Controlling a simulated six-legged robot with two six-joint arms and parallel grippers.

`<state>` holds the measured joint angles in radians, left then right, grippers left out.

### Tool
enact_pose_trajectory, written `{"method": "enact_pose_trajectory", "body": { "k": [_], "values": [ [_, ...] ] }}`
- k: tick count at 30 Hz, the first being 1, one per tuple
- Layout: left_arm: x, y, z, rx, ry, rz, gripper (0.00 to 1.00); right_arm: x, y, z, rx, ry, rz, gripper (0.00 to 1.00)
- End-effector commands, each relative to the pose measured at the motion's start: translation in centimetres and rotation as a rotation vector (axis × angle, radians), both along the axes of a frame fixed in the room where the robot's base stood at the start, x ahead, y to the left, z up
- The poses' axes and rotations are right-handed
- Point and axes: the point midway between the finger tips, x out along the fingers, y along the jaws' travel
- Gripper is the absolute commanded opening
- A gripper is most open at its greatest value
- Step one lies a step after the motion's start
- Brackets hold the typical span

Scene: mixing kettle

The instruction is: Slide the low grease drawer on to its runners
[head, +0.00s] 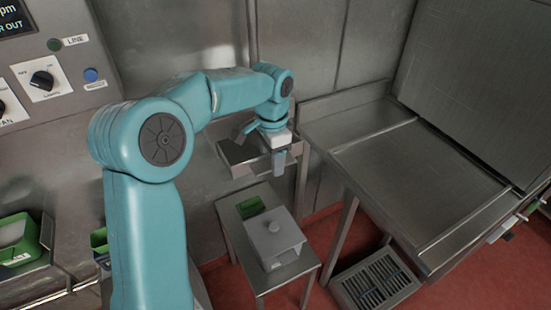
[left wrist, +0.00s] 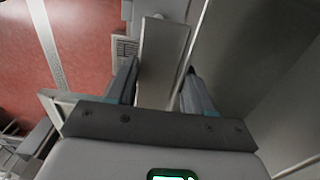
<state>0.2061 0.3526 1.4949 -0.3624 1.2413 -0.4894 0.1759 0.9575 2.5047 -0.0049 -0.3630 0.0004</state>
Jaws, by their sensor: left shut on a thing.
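The grease drawer (head: 240,152) looks like a shallow grey metal tray, held level near the steel wall, left of the big steel unit. My left gripper (head: 281,160) points down at the drawer's right end and is shut on it. In the left wrist view, a narrow grey metal piece, apparently part of the drawer (left wrist: 165,45), lies between the two fingers of my left gripper (left wrist: 160,78). The exact contact is hidden. I cannot make out the runners. My right gripper is not in view.
A control panel (head: 45,75) is at left.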

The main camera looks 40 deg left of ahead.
Motion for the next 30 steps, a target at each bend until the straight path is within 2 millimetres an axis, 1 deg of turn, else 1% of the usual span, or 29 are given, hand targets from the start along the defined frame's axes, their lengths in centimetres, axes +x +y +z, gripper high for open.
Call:
{"method": "enact_pose_trajectory", "body": {
  "k": [7,10,30],
  "values": [
    [0.0,0.0,0.1,0.001,-0.003,0.0,0.02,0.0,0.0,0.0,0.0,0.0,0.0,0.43],
    [0.2,0.4,0.2,0.001,-0.003,0.001,0.02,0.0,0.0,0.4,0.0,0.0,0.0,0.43],
    [2.4,5.8,0.4,0.001,-0.002,0.002,0.02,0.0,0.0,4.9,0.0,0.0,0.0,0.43]
  ]
}}
